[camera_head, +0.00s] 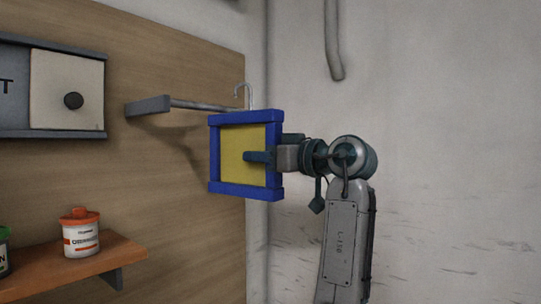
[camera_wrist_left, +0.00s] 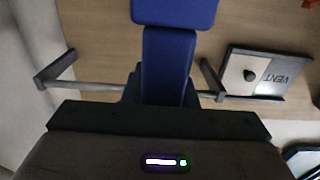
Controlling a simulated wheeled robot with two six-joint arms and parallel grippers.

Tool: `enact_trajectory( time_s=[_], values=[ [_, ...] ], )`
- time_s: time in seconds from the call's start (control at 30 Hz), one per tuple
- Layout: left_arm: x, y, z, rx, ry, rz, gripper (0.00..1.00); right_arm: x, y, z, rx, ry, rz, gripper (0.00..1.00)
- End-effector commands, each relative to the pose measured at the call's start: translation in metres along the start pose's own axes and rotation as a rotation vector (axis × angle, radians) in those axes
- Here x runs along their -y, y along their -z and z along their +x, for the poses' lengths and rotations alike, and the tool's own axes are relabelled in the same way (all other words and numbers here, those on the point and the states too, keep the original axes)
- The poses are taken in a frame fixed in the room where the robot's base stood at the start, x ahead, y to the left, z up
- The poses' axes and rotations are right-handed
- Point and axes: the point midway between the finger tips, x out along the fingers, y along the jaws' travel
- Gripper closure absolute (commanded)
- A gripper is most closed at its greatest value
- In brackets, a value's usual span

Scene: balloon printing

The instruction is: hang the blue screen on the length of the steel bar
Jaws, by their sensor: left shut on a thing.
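The blue screen (camera_head: 230,192) is a square blue frame with a yellow panel, held upright in the head view. A thin metal hook (camera_head: 246,92) rises from its top edge. My left gripper (camera_head: 260,156) is shut on the frame's right side. The steel bar (camera_head: 198,105) reaches out from a grey bracket (camera_head: 148,106) on the wooden wall. In the picture the hook's curve is just above the bar's free end; I cannot tell whether they touch. In the left wrist view the blue frame (camera_wrist_left: 168,55) rises between the dark fingers, with the bar (camera_wrist_left: 95,87) behind. My right gripper is not in view.
A grey panel with a sliding cream plate (camera_head: 66,90) and a dark knob is on the wooden wall at left. Below, a wooden shelf (camera_head: 100,262) carries an orange-lidded can (camera_head: 80,238) and a green one (camera_head: 3,250). A grey pipe (camera_head: 333,45) hangs at upper right.

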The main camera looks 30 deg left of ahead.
Motion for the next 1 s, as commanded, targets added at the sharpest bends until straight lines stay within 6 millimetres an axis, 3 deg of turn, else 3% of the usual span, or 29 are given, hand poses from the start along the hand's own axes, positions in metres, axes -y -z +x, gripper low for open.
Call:
enact_trajectory(
  time_s=[1.0],
  values=[
    [0.001, 0.001, 0.083, -0.001, 0.002, 0.000, 1.00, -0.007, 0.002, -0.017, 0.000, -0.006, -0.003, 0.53]
  ],
)
